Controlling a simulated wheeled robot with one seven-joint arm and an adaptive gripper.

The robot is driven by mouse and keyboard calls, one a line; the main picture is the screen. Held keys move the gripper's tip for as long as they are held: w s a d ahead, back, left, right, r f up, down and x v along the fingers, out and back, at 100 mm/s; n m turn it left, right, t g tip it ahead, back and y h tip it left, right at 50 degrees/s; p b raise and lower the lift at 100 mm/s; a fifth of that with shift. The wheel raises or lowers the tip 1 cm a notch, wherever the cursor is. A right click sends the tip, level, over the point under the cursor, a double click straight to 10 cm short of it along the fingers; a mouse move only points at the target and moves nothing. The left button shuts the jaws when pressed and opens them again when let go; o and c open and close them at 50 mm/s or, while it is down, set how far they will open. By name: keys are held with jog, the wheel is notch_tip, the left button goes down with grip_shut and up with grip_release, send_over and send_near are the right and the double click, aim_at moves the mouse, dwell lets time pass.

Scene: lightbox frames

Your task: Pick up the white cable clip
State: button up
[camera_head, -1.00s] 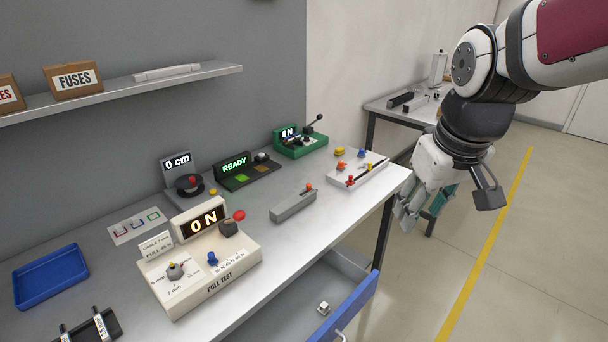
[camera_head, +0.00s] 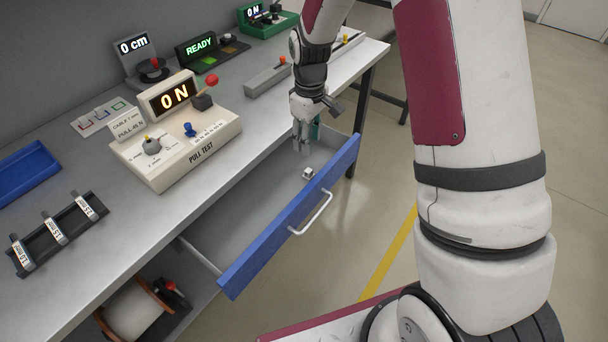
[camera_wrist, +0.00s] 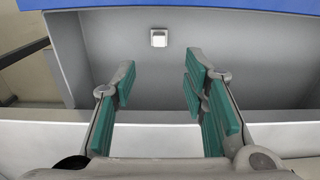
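The white cable clip (camera_head: 308,173) is a small block lying on the floor of the open drawer (camera_head: 255,205), near the drawer's right end. In the wrist view the clip (camera_wrist: 158,38) shows from above, near the blue front panel and beyond the fingertips. My gripper (camera_head: 305,142) points down over the right part of the drawer, above and a little behind the clip. In the wrist view my gripper (camera_wrist: 158,80) is open, with a wide empty gap between its green finger pads. It does not touch the clip.
The drawer's blue front (camera_head: 290,220) with its handle (camera_head: 312,214) stands out from the bench (camera_head: 235,150). The pull test box (camera_head: 180,140) sits on the bench to the left. The grey drawer wall (camera_wrist: 65,55) is left of the fingers in the wrist view.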

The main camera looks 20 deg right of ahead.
aim_at(308, 170)
notch_tip(308, 170, down, 12)
jog(key=shift+w, duration=0.1)
dwell(0.5)
jog(key=c, duration=0.9)
